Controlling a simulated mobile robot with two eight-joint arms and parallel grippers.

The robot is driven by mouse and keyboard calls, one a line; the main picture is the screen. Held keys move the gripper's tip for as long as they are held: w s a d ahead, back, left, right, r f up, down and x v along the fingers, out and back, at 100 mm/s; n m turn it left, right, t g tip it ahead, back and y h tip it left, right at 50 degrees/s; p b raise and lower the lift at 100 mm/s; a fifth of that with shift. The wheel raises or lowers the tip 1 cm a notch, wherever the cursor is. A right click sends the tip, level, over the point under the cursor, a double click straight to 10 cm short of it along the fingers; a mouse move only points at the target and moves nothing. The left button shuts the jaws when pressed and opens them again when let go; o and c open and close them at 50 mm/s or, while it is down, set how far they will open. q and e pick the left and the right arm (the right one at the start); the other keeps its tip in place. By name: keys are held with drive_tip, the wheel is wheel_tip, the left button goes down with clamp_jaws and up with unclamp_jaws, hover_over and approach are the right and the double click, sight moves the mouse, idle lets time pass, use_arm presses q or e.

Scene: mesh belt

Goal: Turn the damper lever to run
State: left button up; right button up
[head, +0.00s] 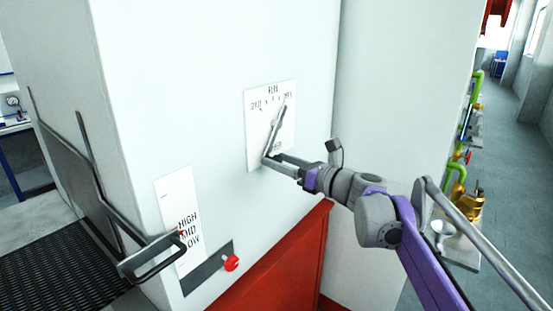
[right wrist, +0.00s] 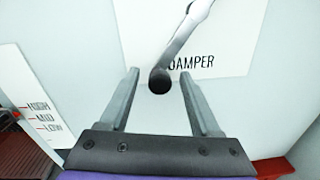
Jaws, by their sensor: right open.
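The damper lever (head: 275,130) is a grey metal bar on a white labelled plate (head: 254,110) fixed to the pale wall. It slants, its upper end to the right and its lower end to the left. The small lettering above is too blurred to read surely. My right gripper (head: 272,163) is open at the lever's lower end. Its fingers stand either side of the knob, with gaps visible. My left gripper is out of view.
A HIGH/MID/LOW scale (head: 181,205) and a red knob (head: 231,263) are at lower left. A metal rail (head: 85,165) stands beside the dark mesh belt (head: 50,255). A red panel (head: 285,265) is below my right arm. Green pipes (head: 468,110) stand at the right.

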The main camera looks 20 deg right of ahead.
drive_tip(key=shift+w+a, duration=0.4)
drive_tip(key=shift+w, duration=0.05)
clamp_jaws()
idle(1.2)
